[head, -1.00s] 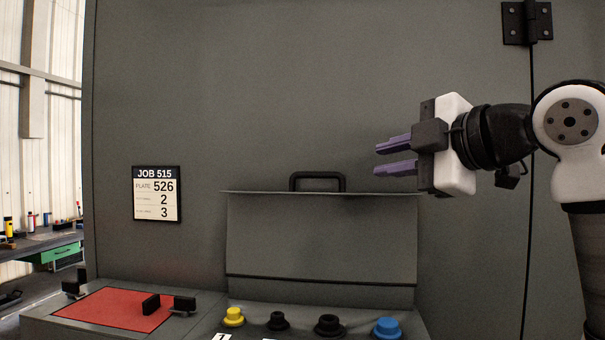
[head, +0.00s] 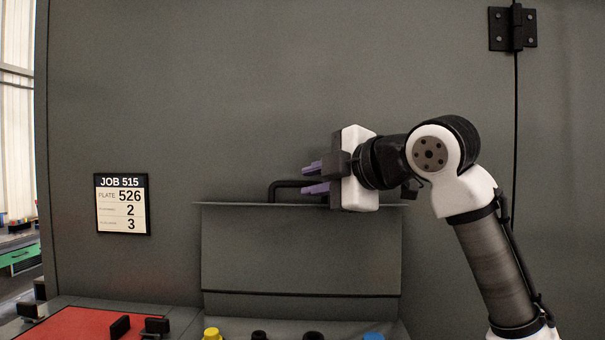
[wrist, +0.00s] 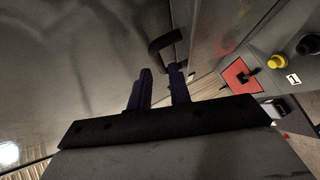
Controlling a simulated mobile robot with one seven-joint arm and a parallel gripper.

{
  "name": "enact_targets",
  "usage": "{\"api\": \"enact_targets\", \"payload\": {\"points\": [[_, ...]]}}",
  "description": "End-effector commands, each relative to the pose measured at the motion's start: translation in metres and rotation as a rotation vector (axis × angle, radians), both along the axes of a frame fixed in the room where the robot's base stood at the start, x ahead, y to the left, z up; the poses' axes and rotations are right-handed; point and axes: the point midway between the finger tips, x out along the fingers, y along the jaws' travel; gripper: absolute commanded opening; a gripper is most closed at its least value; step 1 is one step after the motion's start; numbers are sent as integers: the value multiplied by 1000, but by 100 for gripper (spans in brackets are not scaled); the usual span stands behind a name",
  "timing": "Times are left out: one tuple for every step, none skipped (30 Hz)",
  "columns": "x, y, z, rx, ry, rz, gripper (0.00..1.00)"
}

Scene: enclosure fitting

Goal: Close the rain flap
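The rain flap (head: 300,248) is a flat grey panel on the cabinet front, with a pale top edge and a dark line along its lower part. A black loop handle (head: 274,187) stands at its top edge and also shows in the wrist view (wrist: 165,40), just beyond the fingertips. My gripper (head: 308,179) comes from the right, over the handle's right part in the head view, which it partly hides. Its two purple fingers are apart and appear empty; in the wrist view (wrist: 160,75) a gap shows between them.
Below the flap are yellow (head: 212,334) and blue (head: 373,336) knobs with black ones between. A red plate (head: 80,325) with black clips lies at lower left. A job sign (head: 122,204) hangs left; a hinge (head: 512,29) sits upper right. The cabinet face above is clear.

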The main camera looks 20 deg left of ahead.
Motion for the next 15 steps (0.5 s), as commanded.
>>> {"api": "enact_targets", "payload": {"points": [[4, 7, 0, -2, 2, 0, 20], [6, 10, -1, 0, 1, 0, 20], [9, 15, -3, -1, 2, -1, 20], [11, 18, -4, -1, 2, -1, 20], [12, 20, -4, 0, 1, 0, 20], [13, 23, -5, 0, 1, 0, 20], [14, 24, -6, 0, 1, 1, 20], [15, 26, -7, 0, 1, 0, 20], [16, 27, -8, 0, 1, 0, 20], [16, 28, -8, -1, 1, 0, 20], [16, 28, -8, -1, 1, 0, 20], [17, 29, -8, -1, 1, 0, 20], [17, 29, -8, 0, 0, 0, 20], [17, 29, -9, 0, 0, 0, 20], [17, 28, -9, 0, 0, 0, 20]]}}
